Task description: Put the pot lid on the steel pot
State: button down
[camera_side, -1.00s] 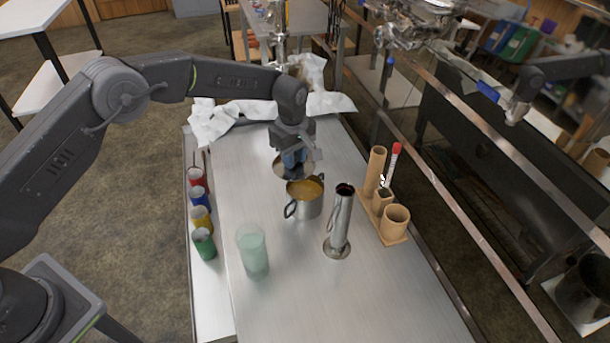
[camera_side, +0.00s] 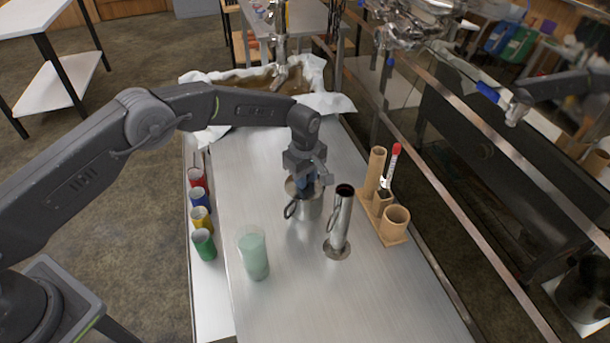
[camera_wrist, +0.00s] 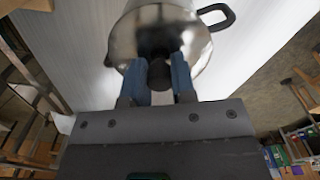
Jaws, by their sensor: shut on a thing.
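The steel pot (camera_side: 303,209) stands on the metal table, with a dark loop handle on its left side. The lid covers the pot's opening. I cannot tell whether the lid rests fully on the rim.
A tall steel cylinder (camera_side: 340,225) on a round base stands close right of the pot. A wooden rack (camera_side: 395,226) with a red-capped tube is farther right. A pale green glass (camera_side: 254,255) stands front left. Several coloured cups (camera_side: 201,219) line the left ledge.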

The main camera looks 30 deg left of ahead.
jog(key=shift+f, duration=0.1)
jog(key=c, duration=0.9)
grip_release()
jog(key=shift+f, duration=0.1)
jog(key=shift+c, duration=0.2)
notch_tip(320, 180, up, 13)
